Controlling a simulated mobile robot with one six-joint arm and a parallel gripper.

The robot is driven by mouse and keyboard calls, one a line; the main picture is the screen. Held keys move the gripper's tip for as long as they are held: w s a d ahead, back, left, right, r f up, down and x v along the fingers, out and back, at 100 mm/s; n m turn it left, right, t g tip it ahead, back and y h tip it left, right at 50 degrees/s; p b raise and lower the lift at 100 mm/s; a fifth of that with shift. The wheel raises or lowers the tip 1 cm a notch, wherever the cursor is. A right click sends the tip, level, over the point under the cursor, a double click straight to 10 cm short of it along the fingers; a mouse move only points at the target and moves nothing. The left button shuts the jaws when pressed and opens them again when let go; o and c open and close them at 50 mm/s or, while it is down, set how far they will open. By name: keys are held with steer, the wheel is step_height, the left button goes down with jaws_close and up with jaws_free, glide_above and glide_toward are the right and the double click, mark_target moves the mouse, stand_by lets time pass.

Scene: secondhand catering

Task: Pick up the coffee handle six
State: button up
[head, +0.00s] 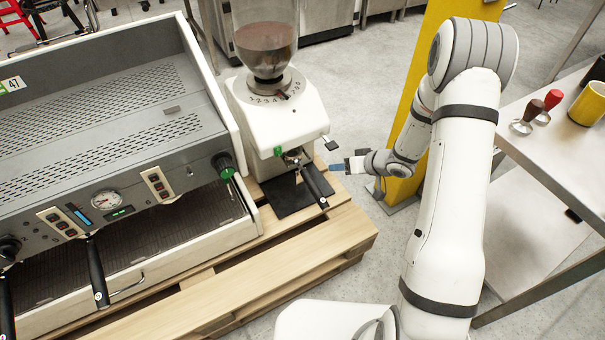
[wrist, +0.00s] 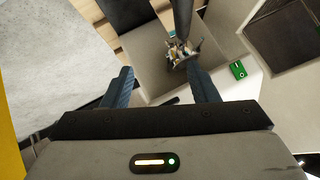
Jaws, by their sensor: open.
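A coffee handle (head: 315,182) with a black grip sits in the grinder's fork, its grip pointing towards the front. Its black grip (wrist: 183,15) and metal head show at the top of the wrist view. A second black handle (head: 97,275) hangs from the espresso machine, and a third (head: 6,308) is at the left edge. The marks on the grip ends are too small to read, so I cannot tell which is six. My gripper (head: 346,164) is open and empty, to the right of the grinder. Its blue fingers (wrist: 160,74) are apart, with the handle's head beyond the right finger.
The white grinder (head: 275,115) with its bean hopper (head: 266,35) and the espresso machine (head: 120,150) stand on a wooden pallet (head: 230,280). A yellow post (head: 405,175) stands close behind my arm. A table (head: 560,135) at right holds tampers and a yellow cup (head: 590,103).

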steer(key=g+y+b, duration=0.2)
glide_toward(315, 184)
steer(key=d+f+x, duration=0.1)
steer(key=x, duration=0.4)
steer(key=shift+t, duration=0.3)
steer(key=x, duration=0.1)
steer(key=b+x, duration=0.1)
steer(key=x, duration=0.1)
steer(key=b+x, duration=0.1)
steer(key=x, duration=0.1)
steer(key=shift+s+a+r, duration=0.1)
steer(key=shift+a+r, duration=0.1)
steer(key=shift+a, duration=0.25)
steer(key=shift+r, duration=0.1)
steer(key=shift+c, duration=0.4)
jaws_close()
